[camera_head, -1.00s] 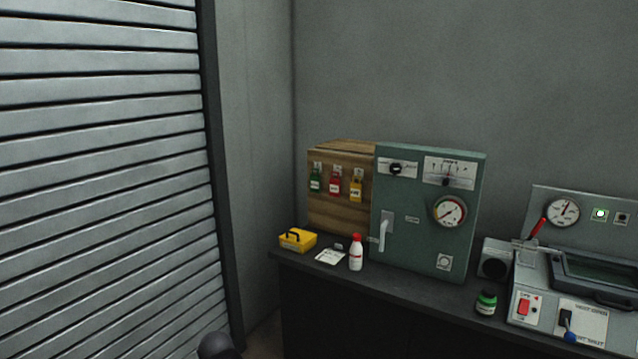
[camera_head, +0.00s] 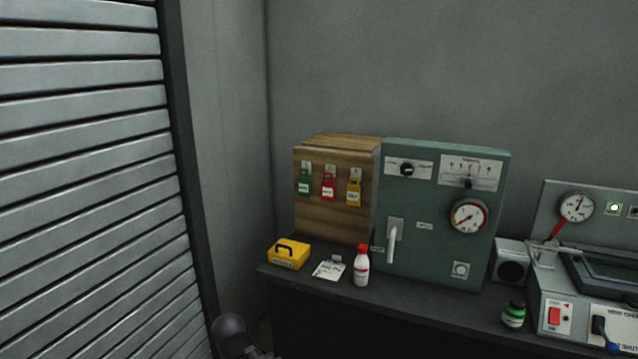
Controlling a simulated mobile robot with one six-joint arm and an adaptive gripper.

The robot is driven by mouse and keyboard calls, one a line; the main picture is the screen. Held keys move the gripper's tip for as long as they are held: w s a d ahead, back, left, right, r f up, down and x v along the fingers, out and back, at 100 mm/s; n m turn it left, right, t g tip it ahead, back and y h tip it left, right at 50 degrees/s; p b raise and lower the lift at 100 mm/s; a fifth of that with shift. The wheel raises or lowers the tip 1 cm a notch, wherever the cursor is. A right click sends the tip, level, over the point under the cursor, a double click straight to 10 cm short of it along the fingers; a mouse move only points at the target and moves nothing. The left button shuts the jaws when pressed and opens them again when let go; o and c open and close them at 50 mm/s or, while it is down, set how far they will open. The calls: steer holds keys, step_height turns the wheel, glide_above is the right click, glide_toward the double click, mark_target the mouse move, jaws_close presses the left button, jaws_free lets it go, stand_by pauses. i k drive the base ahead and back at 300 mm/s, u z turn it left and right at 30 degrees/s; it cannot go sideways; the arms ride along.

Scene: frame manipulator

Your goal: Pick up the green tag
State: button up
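The green tag (camera_head: 304,182) hangs on a hook at the left of the front face of a wooden box (camera_head: 332,218). A red tag (camera_head: 328,187) hangs beside it, and a yellow tag (camera_head: 354,192) hangs farther right. The wooden box stands on the dark counter at the left of the green panel. A dark rounded part at the bottom edge of the view looks like part of my arm. My gripper's fingers do not show.
The dark counter (camera_head: 420,300) holds a yellow case (camera_head: 287,254), a paper note (camera_head: 328,269), a white bottle with a red cap (camera_head: 361,266), a green panel (camera_head: 440,215) with a lever and a green-capped jar (camera_head: 513,314). A slatted shutter (camera_head: 85,180) stands at the left.

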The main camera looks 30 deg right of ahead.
mark_target(304, 182)
steer(key=z, duration=0.4)
steer(key=i, duration=0.6)
steer(key=z, duration=0.9)
steer(key=i, duration=0.7)
steer(key=z, duration=0.45)
